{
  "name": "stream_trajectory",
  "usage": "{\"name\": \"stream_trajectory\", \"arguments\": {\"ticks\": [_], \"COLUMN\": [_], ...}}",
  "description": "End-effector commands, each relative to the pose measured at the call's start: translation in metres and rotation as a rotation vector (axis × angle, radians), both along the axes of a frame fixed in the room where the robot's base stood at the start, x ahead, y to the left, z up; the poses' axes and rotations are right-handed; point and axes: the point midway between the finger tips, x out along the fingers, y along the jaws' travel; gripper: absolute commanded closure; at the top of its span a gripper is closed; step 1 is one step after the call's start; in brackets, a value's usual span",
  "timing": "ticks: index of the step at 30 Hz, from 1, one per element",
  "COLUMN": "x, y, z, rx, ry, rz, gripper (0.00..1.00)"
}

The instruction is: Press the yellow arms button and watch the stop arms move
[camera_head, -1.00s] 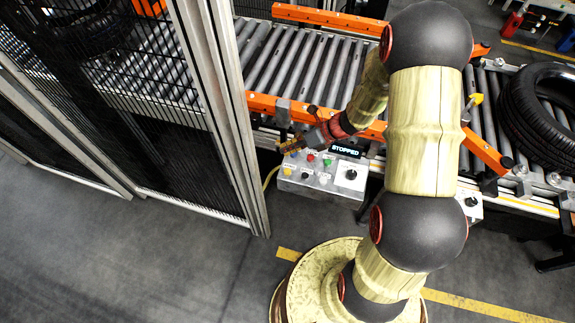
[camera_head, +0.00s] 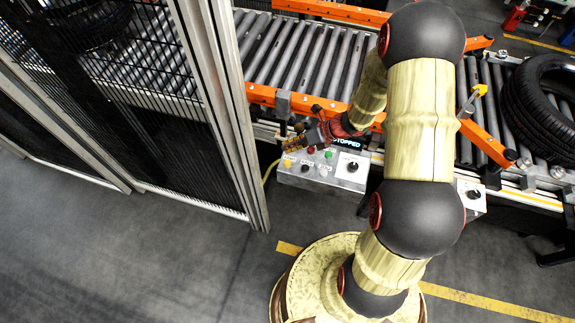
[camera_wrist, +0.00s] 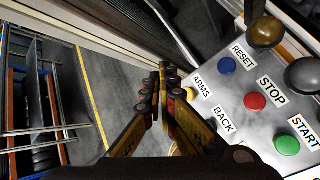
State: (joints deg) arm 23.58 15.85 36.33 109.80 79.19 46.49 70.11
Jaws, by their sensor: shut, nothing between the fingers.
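The yellow button marked ARMS (camera_wrist: 190,94) is partly hidden by my fingers in the wrist view. It also shows as a small yellow dot (camera_head: 288,163) at the left of the control box in the head view. My gripper (camera_wrist: 160,76) is shut and empty, with its tips just left of the button in the wrist view. In the head view my gripper (camera_head: 291,146) is just behind the yellow button; I cannot tell if it touches. The grey control box (camera_head: 318,182) stands at the conveyor's front. I cannot tell for certain which orange bars are the stop arms.
Beside it are the blue RESET (camera_wrist: 227,65), red STOP (camera_wrist: 255,101) and green START (camera_wrist: 287,145) buttons. A mesh fence (camera_head: 232,130) stands close on the left. A black tyre (camera_head: 540,100) lies on the conveyor rollers (camera_head: 310,60).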

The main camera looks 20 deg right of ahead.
Motion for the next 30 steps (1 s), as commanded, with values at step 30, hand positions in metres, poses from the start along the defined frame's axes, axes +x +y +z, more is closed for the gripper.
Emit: {"name": "stream_trajectory", "arguments": {"ticks": [30], "x": [0.000], "y": [0.000], "z": [-0.055], "rx": [0.000], "ry": [0.000], "rz": [0.000], "gripper": [1.00]}}
